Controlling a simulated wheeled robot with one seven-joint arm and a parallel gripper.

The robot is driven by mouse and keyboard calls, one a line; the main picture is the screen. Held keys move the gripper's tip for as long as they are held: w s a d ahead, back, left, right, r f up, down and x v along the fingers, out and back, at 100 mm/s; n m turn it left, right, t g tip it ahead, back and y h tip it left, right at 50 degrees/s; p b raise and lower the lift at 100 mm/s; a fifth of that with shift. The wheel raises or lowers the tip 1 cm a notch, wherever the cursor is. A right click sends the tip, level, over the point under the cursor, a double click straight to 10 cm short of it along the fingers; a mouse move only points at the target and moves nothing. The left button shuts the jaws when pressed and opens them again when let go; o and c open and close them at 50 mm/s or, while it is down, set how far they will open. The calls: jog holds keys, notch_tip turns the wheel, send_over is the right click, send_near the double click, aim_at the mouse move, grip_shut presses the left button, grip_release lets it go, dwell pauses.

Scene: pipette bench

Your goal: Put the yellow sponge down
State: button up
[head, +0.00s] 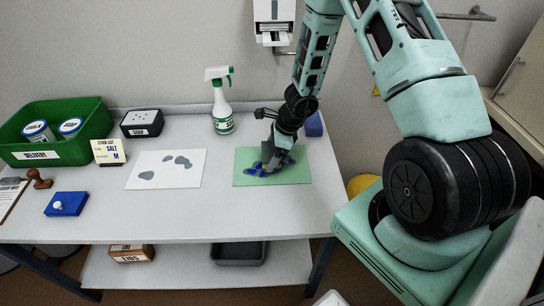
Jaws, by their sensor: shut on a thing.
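My gripper (270,163) points down at the green mat (299,176) on the right part of the bench. It is shut, low over the mat or touching it; I cannot tell which. Its dark fingers hide what it holds, and no clear yellow of the sponge shows there. No yellow sponge lies elsewhere on the bench top. Blue patches (255,171) show on the mat around the fingertips.
A white sheet (140,171) with grey blots lies left of the mat. A spray bottle (222,118) stands behind, a blue block (314,125) right of the gripper. A green bin (84,112), dark box (142,123) and blue pad (72,204) are left. The bench front is clear.

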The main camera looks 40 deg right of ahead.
jog(key=shift+f, duration=0.5)
jog(key=shift+f, duration=0.1)
jog(key=shift+f+b, duration=0.1)
jog(key=shift+b, duration=0.2)
jog(key=o, duration=0.8)
